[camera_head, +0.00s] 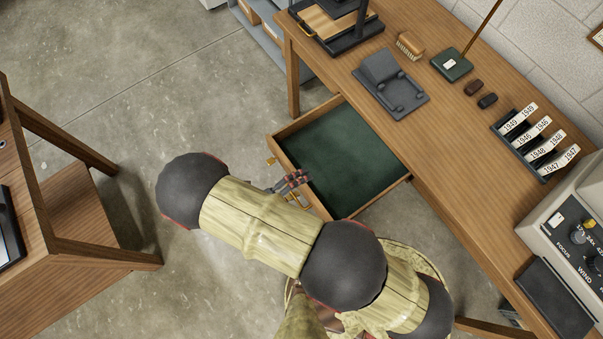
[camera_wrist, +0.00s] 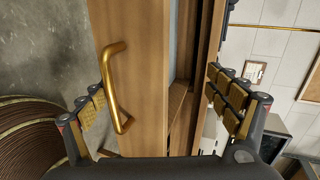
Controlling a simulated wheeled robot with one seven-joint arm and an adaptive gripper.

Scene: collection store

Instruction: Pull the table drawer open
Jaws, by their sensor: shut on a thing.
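The table drawer (camera_head: 341,163) stands pulled out from under the wooden table (camera_head: 425,115), its green-lined inside showing and empty. My gripper (camera_head: 293,182) is at the drawer's front edge in the head view, partly hidden by my arm. In the wrist view my gripper (camera_wrist: 160,98) has its two fingers on either side of the wooden drawer front (camera_wrist: 140,70), shut on it at a wide spread. A brass handle (camera_wrist: 108,80) on the front lies beside the left finger. The exact contact of the pads is hard to see.
The tabletop holds a grey device (camera_head: 390,82), a brush (camera_head: 410,45), a rack of number labels (camera_head: 535,143) and a control box (camera_head: 575,235). Another wooden table (camera_head: 75,215) stands at the left. Bare concrete floor lies between the tables.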

